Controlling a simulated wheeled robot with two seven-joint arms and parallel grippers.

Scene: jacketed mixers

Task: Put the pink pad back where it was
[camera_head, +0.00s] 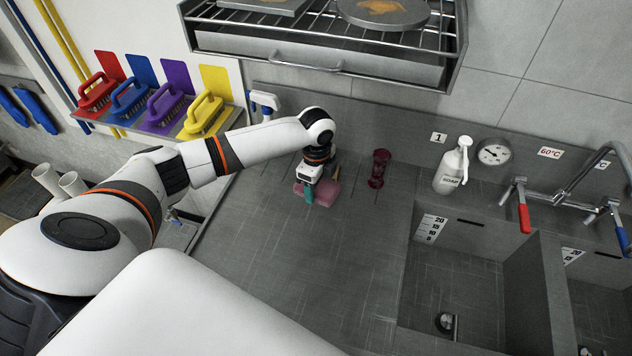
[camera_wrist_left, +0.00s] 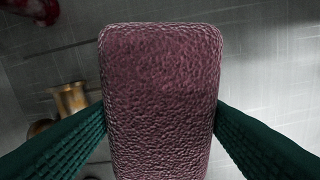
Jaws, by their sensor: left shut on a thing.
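The pink pad (camera_head: 322,193) shows in the head view at the back of the grey counter, under my left gripper (camera_head: 309,193). In the left wrist view the pad (camera_wrist_left: 162,95) fills the middle, with a rough, rounded-corner surface. The green fingers of my left gripper (camera_wrist_left: 160,135) press on its two sides, so the gripper is shut on it. I cannot tell whether the pad touches the counter. My right gripper is not in view.
A dark red glass-like item (camera_head: 378,168) stands right of the pad. A white soap bottle (camera_head: 453,167) stands by the sink (camera_head: 455,270). Colored brushes (camera_head: 205,113) sit on a ledge at left. A wire rack (camera_head: 330,35) hangs above. The counter's front (camera_head: 290,260) is clear.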

